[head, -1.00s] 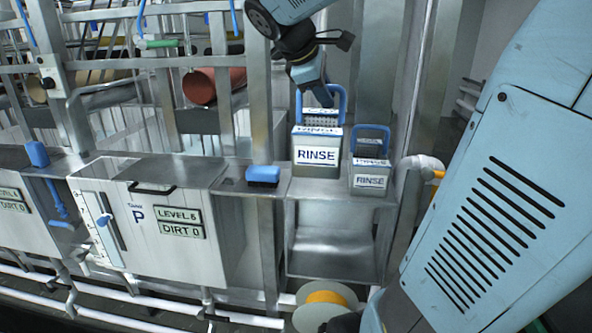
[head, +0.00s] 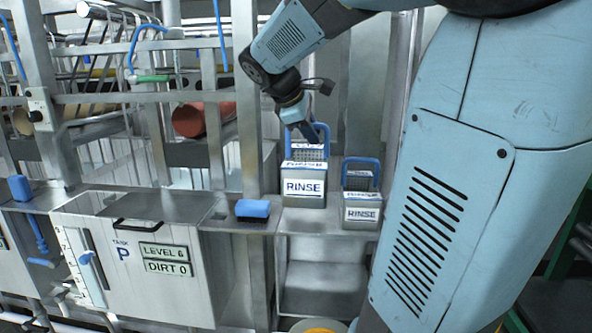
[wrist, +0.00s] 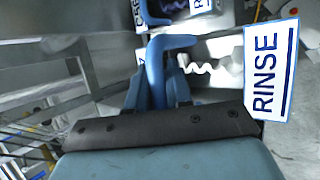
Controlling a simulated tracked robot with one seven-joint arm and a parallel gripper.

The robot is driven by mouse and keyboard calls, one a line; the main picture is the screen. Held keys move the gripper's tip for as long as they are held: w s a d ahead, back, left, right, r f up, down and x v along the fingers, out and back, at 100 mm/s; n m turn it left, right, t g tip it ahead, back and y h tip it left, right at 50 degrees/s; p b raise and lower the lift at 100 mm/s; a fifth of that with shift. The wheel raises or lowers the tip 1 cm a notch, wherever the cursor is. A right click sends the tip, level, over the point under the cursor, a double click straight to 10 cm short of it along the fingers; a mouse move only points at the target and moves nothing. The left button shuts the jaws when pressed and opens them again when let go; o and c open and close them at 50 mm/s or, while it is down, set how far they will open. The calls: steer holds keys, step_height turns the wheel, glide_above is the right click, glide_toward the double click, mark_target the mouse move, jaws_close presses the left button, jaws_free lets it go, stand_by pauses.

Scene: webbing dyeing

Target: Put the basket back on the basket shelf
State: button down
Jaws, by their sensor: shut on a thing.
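A larger grey basket with a blue loop handle (head: 322,135) is at the metal ledge, upright, with a mesh back and a white RINSE label (head: 304,188). My gripper (head: 304,130) reaches down from above and is shut on the blue handle. In the wrist view the handle (wrist: 168,50) rises just beyond my gripper's dark edge, with a RINSE label (wrist: 271,70) to its right. I cannot tell whether the basket's bottom touches the ledge.
A smaller RINSE basket (head: 361,213) with a blue handle stands close on the right. A blue brush (head: 253,209) lies on the ledge to the left. A tank front (head: 135,265) reads LEVEL 6 and DIRT 0. Metal posts (head: 246,100) stand beside my arm. An open compartment (head: 322,285) is below.

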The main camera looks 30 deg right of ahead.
mark_target(309, 157)
steer(key=w+d, duration=0.1)
steer(key=w+f, duration=0.1)
steer(key=w, duration=0.1)
steer(key=w+d+f, duration=0.1)
steer(key=shift+w+d+f, duration=0.15)
steer(key=shift+d, duration=0.2)
steer(key=w+f, duration=0.1)
steer(key=w+d+f, duration=0.1)
steer(key=f, duration=0.1)
steer(key=w+d+f, duration=0.1)
steer(key=shift+f, duration=0.2)
steer(key=f, duration=0.3)
steer(key=w+f, duration=0.1)
steer(key=shift+d+f, duration=0.25)
steer(key=shift+d, duration=0.05)
steer(key=c, duration=1)
jaws_free()
steer(key=shift+c, duration=0.2)
